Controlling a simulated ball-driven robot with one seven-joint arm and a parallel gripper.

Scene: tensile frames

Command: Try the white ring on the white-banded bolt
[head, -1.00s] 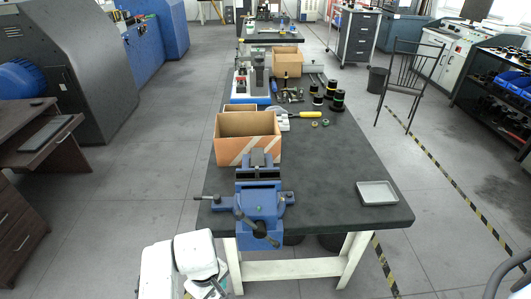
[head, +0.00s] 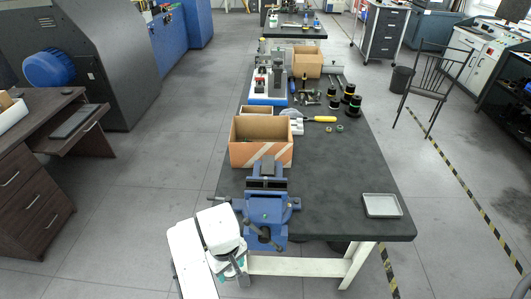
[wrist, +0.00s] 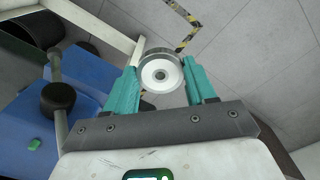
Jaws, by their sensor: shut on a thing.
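The white ring (wrist: 148,76), a pale round piece with a central hole, is between the teal fingers of my gripper (wrist: 162,82) in the wrist view. The fingers are shut on its sides. In the head view my gripper (head: 241,272) is low at the bench's near left, beside the vise; the ring cannot be made out there. Three black upright banded pieces, which look like the bolts, stand towards the far right of the bench: one at the back (head: 350,91), one left (head: 334,104), one right (head: 354,106). Which has the white band is too small to tell.
A blue vise (head: 266,208) is at the bench's near edge, with a cardboard box (head: 247,154) behind it. A grey tray (head: 381,206) lies at the near right. Two small rings (head: 327,129) and a yellow-handled tool (head: 320,119) lie before the bolts. The bench middle right is clear.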

